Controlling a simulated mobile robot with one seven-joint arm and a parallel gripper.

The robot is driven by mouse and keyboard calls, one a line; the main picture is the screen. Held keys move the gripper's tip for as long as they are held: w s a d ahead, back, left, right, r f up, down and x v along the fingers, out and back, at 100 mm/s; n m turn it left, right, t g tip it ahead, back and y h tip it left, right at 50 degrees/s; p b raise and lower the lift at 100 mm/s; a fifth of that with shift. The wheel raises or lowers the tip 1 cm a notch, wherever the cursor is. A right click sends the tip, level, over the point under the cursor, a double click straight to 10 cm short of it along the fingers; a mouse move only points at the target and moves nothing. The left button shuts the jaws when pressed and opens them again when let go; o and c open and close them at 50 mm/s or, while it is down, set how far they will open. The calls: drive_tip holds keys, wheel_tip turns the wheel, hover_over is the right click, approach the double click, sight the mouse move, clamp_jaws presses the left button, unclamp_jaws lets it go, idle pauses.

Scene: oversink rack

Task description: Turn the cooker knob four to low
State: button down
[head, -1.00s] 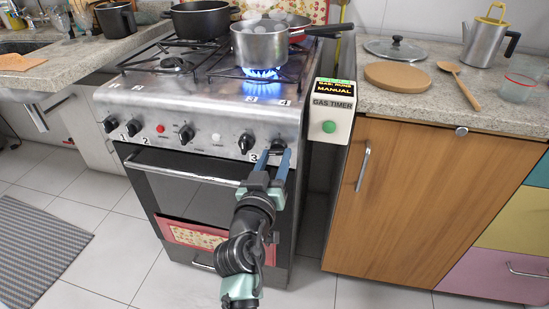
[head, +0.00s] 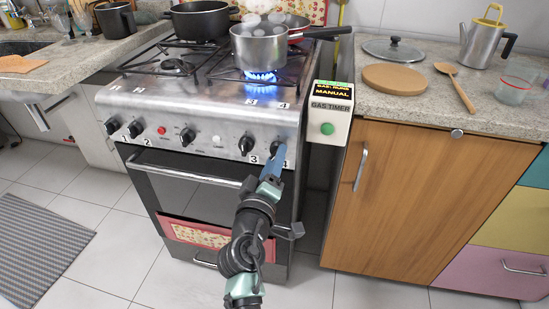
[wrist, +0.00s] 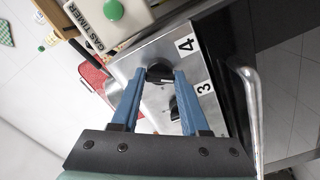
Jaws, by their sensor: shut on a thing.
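Knob four (wrist: 159,73) is a dark knob at the right end of the cooker's (head: 190,112) steel front panel, beside the label "4". In the wrist view it sits between the tips of my gripper's (wrist: 160,76) two blue fingers, which are shut on it. In the head view my gripper (head: 275,158) reaches up to the panel with its fingers roughly one behind the other, hiding most of the knob. A small blue flame (head: 261,76) burns under the steel saucepan (head: 259,46) on the front right burner.
Knob three (head: 246,145) is close to the left of my gripper. The oven handle (head: 185,170) runs just below the panel. A gas timer box (head: 328,126) with a green button stands to the right. The floor in front is clear.

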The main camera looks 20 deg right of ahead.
drive_tip(key=shift+n, duration=0.3)
drive_tip(key=shift+c, duration=2)
unclamp_jaws()
drive_tip(key=shift+s+a, duration=0.1)
drive_tip(key=p+v, duration=0.1)
drive_tip(key=v, duration=1.1)
drive_tip(key=shift+s+a, duration=0.2)
drive_tip(key=shift+s, duration=0.1)
drive_tip(key=shift+r, duration=0.1)
